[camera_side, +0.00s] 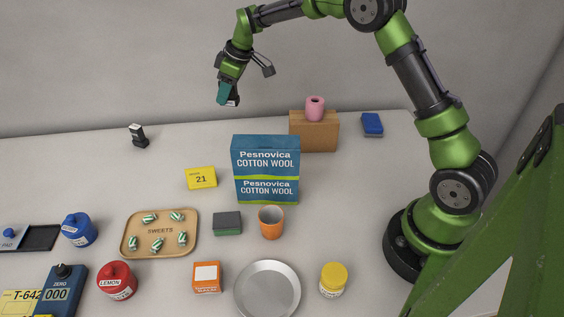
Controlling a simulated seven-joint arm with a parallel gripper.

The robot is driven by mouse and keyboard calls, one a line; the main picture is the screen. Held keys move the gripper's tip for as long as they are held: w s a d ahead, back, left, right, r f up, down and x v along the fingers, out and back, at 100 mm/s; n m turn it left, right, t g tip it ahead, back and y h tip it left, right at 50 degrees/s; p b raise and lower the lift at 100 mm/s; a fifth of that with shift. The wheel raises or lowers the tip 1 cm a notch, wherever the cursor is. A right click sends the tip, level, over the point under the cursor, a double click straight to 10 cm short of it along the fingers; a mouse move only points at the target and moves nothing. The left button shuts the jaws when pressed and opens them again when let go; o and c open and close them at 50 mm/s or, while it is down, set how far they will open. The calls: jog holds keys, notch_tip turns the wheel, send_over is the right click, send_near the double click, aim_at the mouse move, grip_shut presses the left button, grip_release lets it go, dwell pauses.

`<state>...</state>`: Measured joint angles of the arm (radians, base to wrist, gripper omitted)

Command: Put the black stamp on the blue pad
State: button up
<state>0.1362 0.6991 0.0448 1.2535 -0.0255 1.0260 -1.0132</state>
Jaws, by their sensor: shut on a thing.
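My gripper (226,92), with teal fingers, is raised well above the back of the counter. It is shut on a small dark thing (234,101) with a pale edge, mostly hidden by the fingers; I cannot tell for sure that it is the black stamp. A small black upright object (138,135) with a pale mark stands on the counter at the back left, apart from my gripper; it may be a stamp.
A blue cotton wool box (266,170) stands mid-counter, with a brown block (316,132) bearing a pink roll (315,107) behind it. A sweets tray (131,249), blue jar (78,229), red jar (117,281) and orange cup (271,222) stand nearer. The back-left counter is mostly clear.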

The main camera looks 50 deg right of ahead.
jog(key=s+d+m, duration=0.2)
jog(key=s+d, duration=0.1)
jog(key=d, duration=0.4)
jog(key=s+d+r+m+h, duration=0.1)
jog(key=s+d+m, duration=0.1)
jog(key=s+d, duration=0.2)
jog(key=s+d+r+m+h, duration=0.1)
jog(key=s+d+m, duration=0.1)
jog(key=d, duration=0.7)
jog(key=shift+s+d+t, duration=0.4)
jog(key=shift+s, duration=0.45)
jog(key=m+g+h, duration=0.1)
jog(key=m+h, duration=0.2)
jog(key=m, duration=0.6)
send_over(370, 116)
jog(key=s+a, duration=0.1)
notch_tip(370, 116, down, 3)
notch_tip(370, 116, down, 8)
jog(key=shift+s+r, duration=0.1)
jog(key=shift+r, duration=0.05)
jog(key=shift+f, duration=0.2)
jog(key=o, duration=1.1)
jog(key=shift+c, duration=0.2)
